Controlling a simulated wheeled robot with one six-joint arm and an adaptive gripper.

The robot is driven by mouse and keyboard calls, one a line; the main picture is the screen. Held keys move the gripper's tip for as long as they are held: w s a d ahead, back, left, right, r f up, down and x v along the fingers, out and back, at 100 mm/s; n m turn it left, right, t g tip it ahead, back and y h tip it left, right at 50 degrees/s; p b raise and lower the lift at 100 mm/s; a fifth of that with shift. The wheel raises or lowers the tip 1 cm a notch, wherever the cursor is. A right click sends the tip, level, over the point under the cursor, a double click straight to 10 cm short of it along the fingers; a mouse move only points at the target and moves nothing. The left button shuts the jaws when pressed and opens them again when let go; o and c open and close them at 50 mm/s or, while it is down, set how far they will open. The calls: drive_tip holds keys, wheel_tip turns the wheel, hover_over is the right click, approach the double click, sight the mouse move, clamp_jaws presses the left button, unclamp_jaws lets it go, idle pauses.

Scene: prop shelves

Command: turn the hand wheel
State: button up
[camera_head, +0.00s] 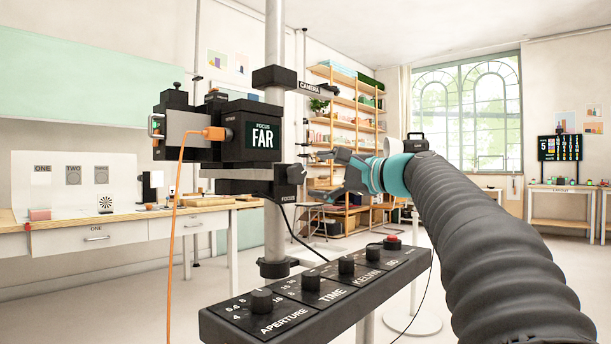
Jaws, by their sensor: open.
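A black knob (296,174), which looks like the hand wheel, sits on the right side of a black carriage (246,180) on the grey column (275,225). A FOCUS label is just below it. The display (262,135) above reads FOCUS FAR. My gripper (312,177), with dark fingers and a teal body, reaches in from the right. Its jaws are open, with the fingertips just right of the knob. I cannot tell whether they touch it.
A control panel (320,290) with several dials and a red button stands below my gripper. An orange cable (172,240) hangs from the camera box (182,134). A CAMERA clamp (274,78) is higher on the column. A white workbench (120,233) is at left, shelves behind.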

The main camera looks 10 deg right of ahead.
drive_tip(key=v, duration=0.5)
idle(0.4)
